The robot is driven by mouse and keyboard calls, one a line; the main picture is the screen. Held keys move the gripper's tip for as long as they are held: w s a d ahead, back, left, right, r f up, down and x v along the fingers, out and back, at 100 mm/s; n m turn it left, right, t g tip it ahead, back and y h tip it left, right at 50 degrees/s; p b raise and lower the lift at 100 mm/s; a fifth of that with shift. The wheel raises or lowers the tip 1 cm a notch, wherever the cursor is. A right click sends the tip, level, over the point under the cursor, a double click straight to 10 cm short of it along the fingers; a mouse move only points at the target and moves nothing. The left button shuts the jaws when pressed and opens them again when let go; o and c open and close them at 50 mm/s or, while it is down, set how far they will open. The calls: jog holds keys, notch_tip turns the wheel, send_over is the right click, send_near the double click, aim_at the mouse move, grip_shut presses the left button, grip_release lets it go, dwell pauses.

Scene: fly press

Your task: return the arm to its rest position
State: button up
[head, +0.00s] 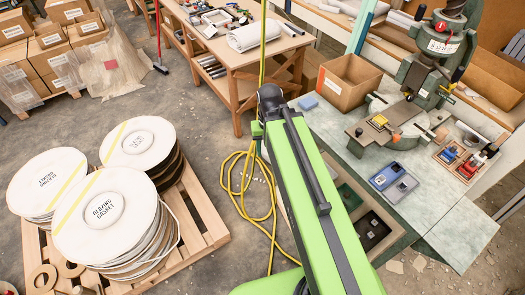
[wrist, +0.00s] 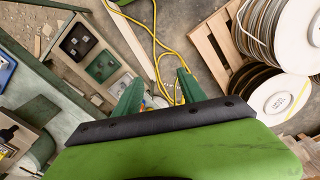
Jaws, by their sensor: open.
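My gripper (wrist: 158,97) shows in the wrist view with its two dark green fingers apart. In the head view my green arm reaches up the middle of the picture, between the workbench and the pallet. The gripper itself is mostly hidden behind the arm's end there. The green fly press (head: 436,55) stands on the grey workbench (head: 424,205) at the right, apart from my arm.
A pallet (head: 205,215) with stacked gasket discs (head: 104,208) stands at the left. A yellow hose (head: 272,205) lies coiled on the floor. A cardboard box (head: 346,82), blue tray (head: 394,180) and red-and-blue items (head: 462,160) sit on the bench. A wooden table (head: 240,62) stands behind.

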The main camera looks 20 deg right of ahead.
jog(key=shift+s+a+n, duration=0.1)
jog(key=shift+a+n, duration=0.7)
jog(key=shift+a, duration=0.55)
